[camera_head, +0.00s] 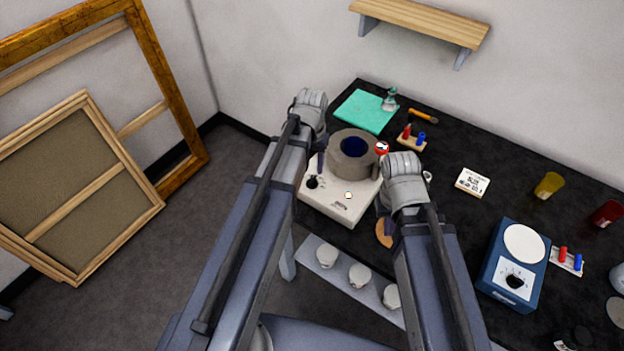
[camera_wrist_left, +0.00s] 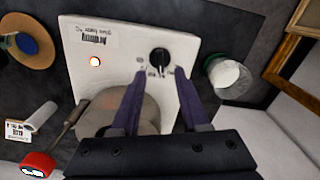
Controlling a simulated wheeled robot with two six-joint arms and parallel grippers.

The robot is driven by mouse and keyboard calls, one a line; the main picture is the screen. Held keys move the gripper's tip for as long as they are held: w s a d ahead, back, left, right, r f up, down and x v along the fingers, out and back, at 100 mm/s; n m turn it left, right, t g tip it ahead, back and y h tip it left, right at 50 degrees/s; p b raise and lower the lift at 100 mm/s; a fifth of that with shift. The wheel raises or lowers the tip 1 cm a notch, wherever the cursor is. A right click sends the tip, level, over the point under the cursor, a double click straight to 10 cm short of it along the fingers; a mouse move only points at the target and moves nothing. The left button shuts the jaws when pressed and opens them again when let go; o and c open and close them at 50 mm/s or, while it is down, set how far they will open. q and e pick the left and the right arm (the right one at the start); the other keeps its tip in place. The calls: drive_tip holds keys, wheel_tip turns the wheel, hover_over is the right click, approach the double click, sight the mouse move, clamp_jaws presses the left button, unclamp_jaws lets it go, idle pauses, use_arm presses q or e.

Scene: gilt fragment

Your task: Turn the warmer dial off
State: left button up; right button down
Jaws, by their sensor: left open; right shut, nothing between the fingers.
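The white warmer (camera_head: 335,208) stands on the black bench, with a thick grey pot (camera_head: 345,158) holding something dark blue. Its black dial (camera_head: 313,182) is at the front left. It also shows in the left wrist view (camera_wrist_left: 159,60), where I cannot read its setting clearly. One finger covers part of the pot. My right gripper (camera_head: 386,215) is shut and empty, right of the warmer.
A round cork mat (camera_head: 384,233) lies by my right gripper. A red round object (camera_head: 381,148) is beside the pot. A blue device (camera_head: 515,270) with its own black dial stands at the right. Several white-topped jars sit on a low shelf (camera_head: 309,255) in front.

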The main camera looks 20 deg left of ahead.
sight(312, 180)
use_arm(q)
wheel_tip(312, 180, down, 6)
drive_tip(key=b, duration=0.4)
drive_tip(key=shift+r+b, duration=0.1)
drive_tip(key=shift+b, duration=0.3)
use_arm(e)
wheel_tip(312, 180, down, 6)
drive_tip(key=shift+r, duration=0.15)
use_arm(q)
drive_tip(key=shift+r, duration=0.1)
clamp_jaws()
